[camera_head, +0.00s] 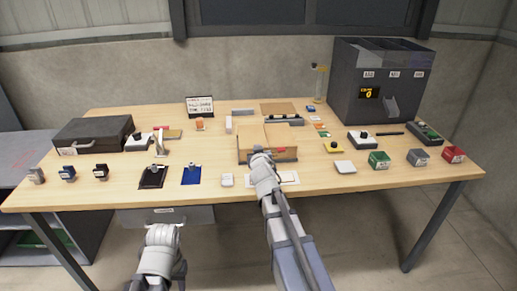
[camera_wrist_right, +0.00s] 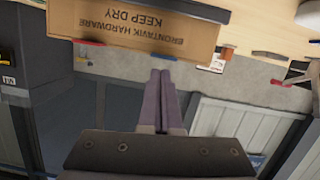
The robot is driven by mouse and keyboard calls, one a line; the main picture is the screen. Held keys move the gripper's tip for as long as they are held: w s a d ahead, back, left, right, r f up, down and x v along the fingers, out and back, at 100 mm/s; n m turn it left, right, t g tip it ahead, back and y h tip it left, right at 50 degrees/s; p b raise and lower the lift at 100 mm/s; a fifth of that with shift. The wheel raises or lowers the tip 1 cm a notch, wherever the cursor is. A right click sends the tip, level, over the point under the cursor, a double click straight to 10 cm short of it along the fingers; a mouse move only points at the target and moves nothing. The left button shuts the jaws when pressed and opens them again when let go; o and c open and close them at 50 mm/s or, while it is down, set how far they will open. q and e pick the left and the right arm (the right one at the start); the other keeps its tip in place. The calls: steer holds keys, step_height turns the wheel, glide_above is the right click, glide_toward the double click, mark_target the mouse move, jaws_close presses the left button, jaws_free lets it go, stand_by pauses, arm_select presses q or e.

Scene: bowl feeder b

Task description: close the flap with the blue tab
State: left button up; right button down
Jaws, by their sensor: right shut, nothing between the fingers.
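The cardboard box (camera_head: 284,155) stands at the middle of the table, tan, with flap panels on top. Its printed side (camera_wrist_right: 150,30) shows upside down at the top of the right wrist view. A small blue piece (camera_wrist_right: 150,56), apparently the blue tab, shows at its edge, and a red tab (camera_wrist_right: 90,43) to its left. In the head view the red tab (camera_head: 281,150) shows, but I cannot make out the blue one. My right gripper (camera_head: 260,151) is shut and empty at the box's front; its fingertips (camera_wrist_right: 161,73) appear close to the blue piece. My left gripper (camera_head: 163,230) is low, before the table; its jaws are unclear.
A dark case (camera_head: 92,133) lies at the left. A grey sorting machine (camera_head: 372,85) stands at the back right.

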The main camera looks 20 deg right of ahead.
steer(key=shift+d+f, duration=0.15)
steer(key=shift+f, duration=0.25)
steer(key=shift+b, duration=0.3)
stand_by(0.3)
step_height(320, 180, up, 5)
steer(key=p, duration=0.5)
steer(key=f+p+v, duration=0.1)
steer(key=v, duration=0.9)
steer(key=shift+d, duration=0.15)
steer(key=shift+s+f+p, duration=0.15)
steer(key=shift+p, duration=0.15)
